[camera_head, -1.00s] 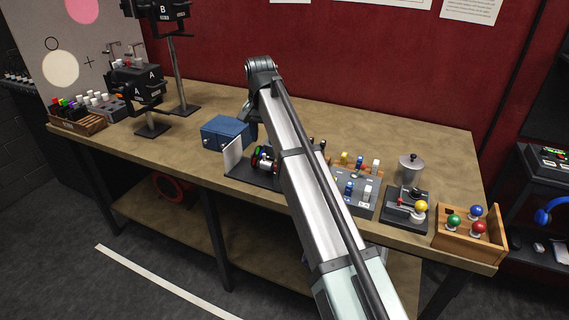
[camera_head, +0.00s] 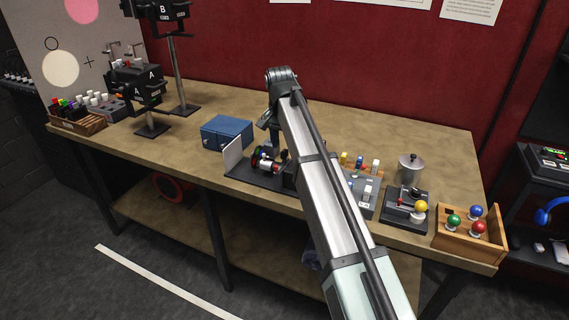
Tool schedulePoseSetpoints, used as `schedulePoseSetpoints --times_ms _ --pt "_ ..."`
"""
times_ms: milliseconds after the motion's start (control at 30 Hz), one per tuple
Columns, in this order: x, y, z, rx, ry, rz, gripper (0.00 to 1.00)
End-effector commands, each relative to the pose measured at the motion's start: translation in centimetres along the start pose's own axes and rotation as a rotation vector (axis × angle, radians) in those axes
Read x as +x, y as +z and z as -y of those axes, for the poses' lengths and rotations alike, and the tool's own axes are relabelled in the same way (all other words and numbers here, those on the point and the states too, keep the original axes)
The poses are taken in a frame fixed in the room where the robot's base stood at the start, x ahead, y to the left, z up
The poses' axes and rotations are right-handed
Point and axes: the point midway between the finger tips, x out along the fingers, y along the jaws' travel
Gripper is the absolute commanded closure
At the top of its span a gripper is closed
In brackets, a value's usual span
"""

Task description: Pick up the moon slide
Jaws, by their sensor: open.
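I cannot make out a moon slide; none of the small items on the workbench (camera_head: 330,117) shows a readable moon mark. My gripper (camera_head: 273,152) points down over the middle of the bench, at the far end of my arm. It is small, dark and partly lost against the things behind it; I see nothing held in it. It is close above a dark base plate (camera_head: 245,178) that carries an upright white panel (camera_head: 233,155) and a small device with coloured rings (camera_head: 264,163). My arm hides part of the bench to the right of this plate.
A blue box (camera_head: 227,132) stands behind the plate. Lamps marked A (camera_head: 135,84) and B (camera_head: 160,10) stand at the left. A button box (camera_head: 361,192), a joystick box (camera_head: 404,207) and a wooden tray of coloured knobs (camera_head: 468,240) line the right front edge. The bench's back middle is clear.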

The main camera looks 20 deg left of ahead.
Motion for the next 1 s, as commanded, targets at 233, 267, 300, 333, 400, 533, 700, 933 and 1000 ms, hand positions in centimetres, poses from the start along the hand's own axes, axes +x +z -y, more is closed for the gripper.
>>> schedulePoseSetpoints --times_ms 233,267,300,333,400,533,700,933,1000 --pt "1.4 0.0 -0.1 0.000 0.000 0.001 0.53" --pt "1.7 0.0 -0.1 0.000 0.000 0.001 0.53" --pt "2.2 0.0 -0.1 0.000 0.000 0.000 0.53" --pt "2.7 0.0 -0.1 0.000 0.000 0.001 0.53" --pt "3.6 0.1 -0.1 0.000 0.001 0.001 0.53" --pt "5.1 0.0 -0.1 -0.001 0.000 0.000 0.53" --pt "5.5 0.0 0.0 -0.001 0.000 -0.001 0.53" --pt "5.4 0.0 0.0 -0.001 0.000 -0.001 0.66" --pt "5.4 0.0 0.0 -0.001 0.000 -0.001 0.72"
